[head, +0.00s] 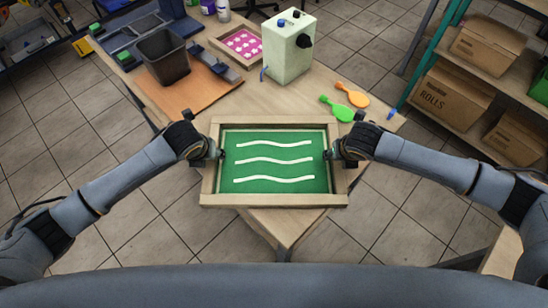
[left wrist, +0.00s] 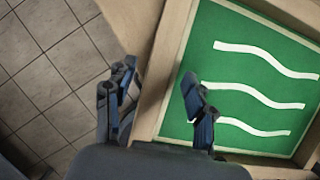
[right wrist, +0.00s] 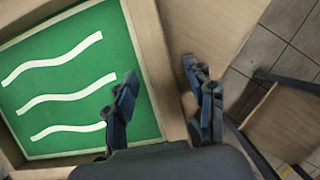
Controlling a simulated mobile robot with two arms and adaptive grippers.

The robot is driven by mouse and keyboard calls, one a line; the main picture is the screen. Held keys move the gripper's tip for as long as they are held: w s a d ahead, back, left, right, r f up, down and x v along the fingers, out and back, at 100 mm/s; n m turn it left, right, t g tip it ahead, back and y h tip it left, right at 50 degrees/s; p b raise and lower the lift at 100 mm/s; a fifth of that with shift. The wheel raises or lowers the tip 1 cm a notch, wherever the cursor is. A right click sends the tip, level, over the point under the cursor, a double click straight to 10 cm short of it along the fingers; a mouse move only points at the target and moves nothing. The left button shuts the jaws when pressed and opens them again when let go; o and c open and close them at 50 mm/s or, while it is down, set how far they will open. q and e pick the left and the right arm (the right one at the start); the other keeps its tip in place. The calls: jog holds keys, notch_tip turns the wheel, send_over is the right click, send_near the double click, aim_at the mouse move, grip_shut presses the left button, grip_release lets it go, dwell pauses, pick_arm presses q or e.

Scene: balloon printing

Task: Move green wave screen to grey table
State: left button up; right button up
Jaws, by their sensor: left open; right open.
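The green wave screen (head: 273,163) is a wooden frame around a green panel with white wavy lines. It lies at the near corner of the wooden table (head: 283,222). My left gripper (head: 217,153) is at its left side and my right gripper (head: 335,152) at its right side. In the left wrist view the open fingers (left wrist: 157,105) stand on either side of the frame's left rail. In the right wrist view the open fingers (right wrist: 160,108) straddle the right rail. I cannot tell whether they touch the wood. No grey table can be clearly made out.
A pink star screen (head: 243,44), a black bin (head: 163,57) and a pale green machine (head: 290,50) stand farther back. A green balloon (head: 342,113) and an orange balloon (head: 352,95) lie right of centre. A shelf with boxes (head: 450,97) is at the right.

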pick_arm(q)
jog(key=shift+x, duration=0.85)
pick_arm(e)
jog(key=shift+x, duration=0.85)
pick_arm(q)
grip_shut()
pick_arm(e)
grip_shut()
pick_arm(q)
jog(key=shift+r, duration=0.1)
pick_arm(e)
jog(key=shift+r, duration=0.1)
